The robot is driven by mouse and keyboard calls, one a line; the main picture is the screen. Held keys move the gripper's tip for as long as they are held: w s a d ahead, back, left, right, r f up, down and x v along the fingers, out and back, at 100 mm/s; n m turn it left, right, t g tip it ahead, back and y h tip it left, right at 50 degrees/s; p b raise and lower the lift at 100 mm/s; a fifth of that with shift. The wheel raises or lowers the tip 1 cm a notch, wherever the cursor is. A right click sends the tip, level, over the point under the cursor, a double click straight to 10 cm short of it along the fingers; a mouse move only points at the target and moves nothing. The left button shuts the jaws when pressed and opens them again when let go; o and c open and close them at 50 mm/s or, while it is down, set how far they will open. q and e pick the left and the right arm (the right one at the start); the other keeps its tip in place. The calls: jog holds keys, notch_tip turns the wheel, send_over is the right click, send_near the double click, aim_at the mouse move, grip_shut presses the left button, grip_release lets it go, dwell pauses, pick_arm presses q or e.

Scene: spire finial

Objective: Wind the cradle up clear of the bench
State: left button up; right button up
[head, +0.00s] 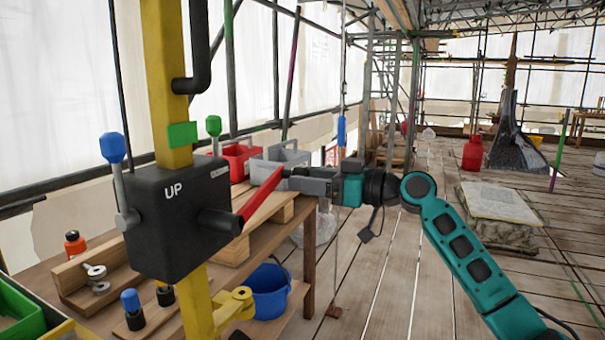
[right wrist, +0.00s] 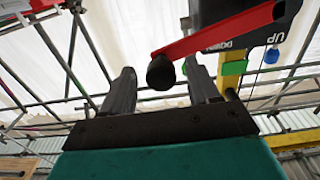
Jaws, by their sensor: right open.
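The black winch box (head: 178,218) marked UP is fixed to a yellow post (head: 168,90). Its red crank arm (head: 262,194) slants up to the right from a black shaft. My right gripper (head: 286,181) is at the outer end of the crank. In the right wrist view the crank's black knob (right wrist: 160,73) appears between the two spread fingers, with visible gaps on both sides. The gripper is open and not clamped on it. The bench (head: 275,228) carries grey (head: 278,160) and red crates; I cannot make out which part is the cradle. My left gripper is out of view.
A blue-topped lever (head: 113,150) and a green-topped lever (head: 214,128) flank the box. A yellow bracket (head: 232,305) and a blue bucket (head: 268,290) are below. A thin line hangs behind my right wrist. The plank floor at right has open room.

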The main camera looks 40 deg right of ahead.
jog(key=shift+x, duration=0.9)
jog(key=shift+f, duration=0.1)
grip_shut()
